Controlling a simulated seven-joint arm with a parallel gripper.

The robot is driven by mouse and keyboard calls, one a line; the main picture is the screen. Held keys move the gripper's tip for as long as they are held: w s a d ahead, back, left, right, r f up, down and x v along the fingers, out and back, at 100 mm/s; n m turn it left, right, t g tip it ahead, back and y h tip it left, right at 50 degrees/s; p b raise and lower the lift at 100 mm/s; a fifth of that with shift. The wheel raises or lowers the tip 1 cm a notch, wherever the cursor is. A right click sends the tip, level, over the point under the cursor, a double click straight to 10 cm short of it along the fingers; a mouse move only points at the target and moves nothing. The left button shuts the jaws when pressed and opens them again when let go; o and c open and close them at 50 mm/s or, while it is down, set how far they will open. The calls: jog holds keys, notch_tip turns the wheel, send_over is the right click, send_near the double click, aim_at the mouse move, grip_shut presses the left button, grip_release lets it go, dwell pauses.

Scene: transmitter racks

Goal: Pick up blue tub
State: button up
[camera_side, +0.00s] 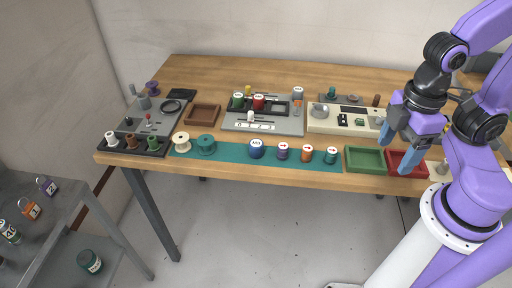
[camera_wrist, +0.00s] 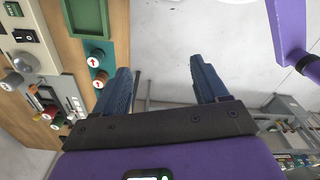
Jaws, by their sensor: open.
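The blue tub (camera_side: 256,149) stands upright on the teal mat (camera_side: 232,161) near the table's front edge, with a white label on its lid. In the side view it is the leftmost of a row of tubs on that mat. My gripper (camera_side: 398,150) is far to its right, above the red and green trays, with its blue fingers apart and nothing between them. In the wrist view my gripper (camera_wrist: 163,68) is also open and empty. I cannot make out the blue tub there; my left finger covers part of the mat.
A purple tub (camera_side: 282,151), an orange tub (camera_side: 307,152) and a teal tub (camera_side: 331,155) stand right of the blue tub. A teal spool (camera_side: 206,145) is to its left. The grey rack (camera_side: 290,126) with upright parts is behind. The green tray (camera_side: 349,160) is farther right.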

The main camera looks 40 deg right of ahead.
jog(key=shift+w, duration=0.1)
jog(key=w+a+f+n+t+h, duration=0.1)
jog(key=w+a+f+n+h, duration=0.2)
jog(key=w+a, duration=0.4)
jog(key=w+a+f+n+t+h, duration=0.1)
jog(key=w+a+n+h, duration=0.3)
jog(key=w, duration=0.4)
jog(key=n+t+h, duration=0.5)
send_near(253, 150)
jog(key=x, duration=0.8)
jog(key=shift+w+d, duration=0.15)
jog(key=shift+d, duration=0.1)
jog(key=shift+x, duration=2.65)
jog(key=c, duration=1)
jog(key=shift+c, duration=0.6)
